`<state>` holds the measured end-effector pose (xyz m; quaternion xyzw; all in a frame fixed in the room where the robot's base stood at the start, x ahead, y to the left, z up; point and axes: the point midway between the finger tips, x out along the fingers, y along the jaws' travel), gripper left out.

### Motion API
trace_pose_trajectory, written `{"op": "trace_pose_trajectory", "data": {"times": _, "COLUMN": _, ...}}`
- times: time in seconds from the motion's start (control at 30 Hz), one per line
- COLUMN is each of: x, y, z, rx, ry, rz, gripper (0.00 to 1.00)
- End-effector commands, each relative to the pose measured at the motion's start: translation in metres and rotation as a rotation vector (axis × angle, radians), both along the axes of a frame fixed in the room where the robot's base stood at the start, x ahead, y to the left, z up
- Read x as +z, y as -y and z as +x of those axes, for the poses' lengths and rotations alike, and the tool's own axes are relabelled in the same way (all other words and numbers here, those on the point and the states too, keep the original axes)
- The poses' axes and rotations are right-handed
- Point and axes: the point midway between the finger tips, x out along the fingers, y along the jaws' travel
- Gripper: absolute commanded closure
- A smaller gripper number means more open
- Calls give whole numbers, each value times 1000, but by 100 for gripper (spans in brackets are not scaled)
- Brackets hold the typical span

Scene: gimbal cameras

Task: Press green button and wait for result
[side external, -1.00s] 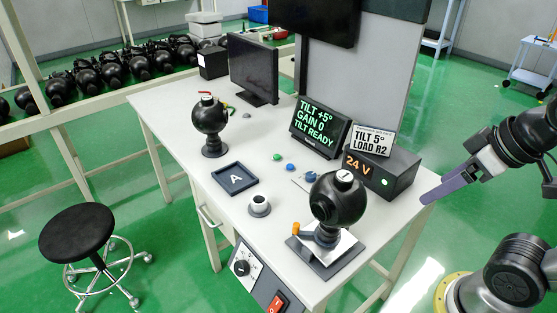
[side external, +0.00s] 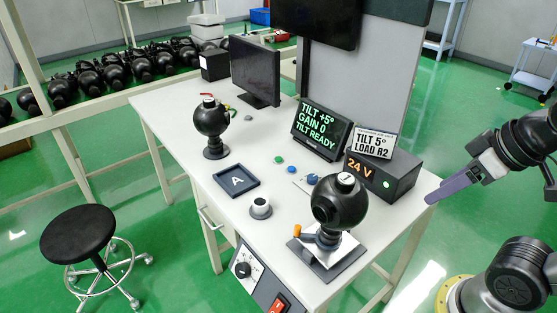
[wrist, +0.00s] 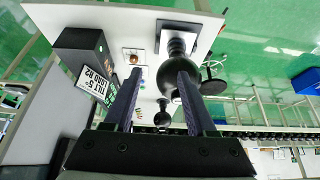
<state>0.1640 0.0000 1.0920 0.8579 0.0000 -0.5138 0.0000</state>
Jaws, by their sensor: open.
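The green button (side external: 279,160) is a small round knob on the white bench, in front of the dark display (side external: 322,130). The display reads "TILT +5° GAIN 0 TILT READY". A blue button (side external: 291,169) sits beside the green one, towards the front right. My gripper (side external: 430,199) is beyond the bench's right side, well away from the green button. In the wrist view my gripper (wrist: 160,73) has its two fingers apart with nothing held.
A black camera ball (side external: 339,200) stands on a tilted plate at the front right. Another ball (side external: 211,118) stands further left, near tray A (side external: 222,184). The 24 V box (side external: 400,178) with a sign (side external: 374,143) stands between my gripper and the buttons. A monitor (side external: 254,70) is behind.

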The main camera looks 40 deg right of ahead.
Motion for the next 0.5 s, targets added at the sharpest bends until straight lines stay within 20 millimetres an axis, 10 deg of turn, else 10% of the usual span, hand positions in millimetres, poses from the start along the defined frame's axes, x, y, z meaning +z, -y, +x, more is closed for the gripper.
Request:
{"op": "trace_pose_trajectory", "data": {"times": 0.3, "x": 0, "y": 0, "z": 0, "rx": 0, "ry": 0, "rz": 0, "gripper": 100}}
{"op": "trace_pose_trajectory", "data": {"times": 0.5, "x": 0, "y": 0, "z": 0, "rx": 0, "ry": 0, "rz": 0, "gripper": 100}}
